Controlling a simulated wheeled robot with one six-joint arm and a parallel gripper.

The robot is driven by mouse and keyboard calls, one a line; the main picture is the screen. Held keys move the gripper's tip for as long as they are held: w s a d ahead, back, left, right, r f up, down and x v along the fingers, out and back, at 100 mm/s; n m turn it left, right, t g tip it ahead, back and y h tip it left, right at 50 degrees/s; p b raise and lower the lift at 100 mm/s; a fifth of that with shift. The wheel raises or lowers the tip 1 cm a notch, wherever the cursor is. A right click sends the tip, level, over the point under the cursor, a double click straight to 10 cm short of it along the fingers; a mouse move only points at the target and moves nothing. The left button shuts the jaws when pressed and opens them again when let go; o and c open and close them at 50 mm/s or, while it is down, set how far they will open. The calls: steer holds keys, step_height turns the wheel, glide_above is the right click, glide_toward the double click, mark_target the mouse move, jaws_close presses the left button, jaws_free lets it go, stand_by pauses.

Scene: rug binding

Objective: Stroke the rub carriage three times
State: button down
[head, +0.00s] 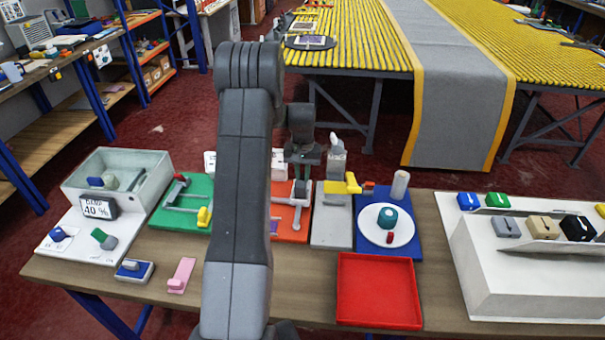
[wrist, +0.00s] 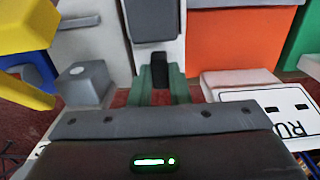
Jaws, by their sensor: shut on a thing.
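The rub carriage appears to be the pale, light-grey piece (head: 292,190) on the orange board (head: 284,222). My gripper (head: 302,178) is over that board, pointing down. In the wrist view its two green fingertips (wrist: 159,88) are shut on a dark upright piece (wrist: 157,68), which seems to be the carriage's handle. A grey block (wrist: 154,20) and pale bar are just beyond it. A white sign (wrist: 268,112) reading "RU" is beside it, partly hidden by my gripper. My arm hides the left part of the orange board in the head view.
A green board (head: 183,216) with a yellow-handled part lies left. A grey board (head: 331,228) with a yellow block (head: 343,184) stands close on the right, then a blue board (head: 413,245) with a white dish. An empty red tray (head: 378,290) is in front.

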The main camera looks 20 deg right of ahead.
steer(key=w+a, duration=0.2)
steer(key=a, duration=0.1)
steer(key=w+a+b, duration=0.1)
steer(key=w+a, duration=0.1)
steer(key=a, duration=0.2)
steer(key=w+a+b, duration=0.1)
steer(key=w+a, duration=0.2)
steer(key=a, duration=0.1)
steer(key=shift+a, duration=0.2)
steer(key=c, duration=1.7)
jaws_free()
steer(key=o, duration=0.3)
steer(key=shift+w+a, duration=0.1)
steer(key=shift+a, duration=0.05)
steer(key=shift+o, duration=0.2)
steer(key=shift+r+b, duration=0.15)
steer(key=shift+b, duration=0.15)
step_height(320, 180, up, 14)
steer(key=b, duration=0.2)
steer(key=shift+f, duration=0.2)
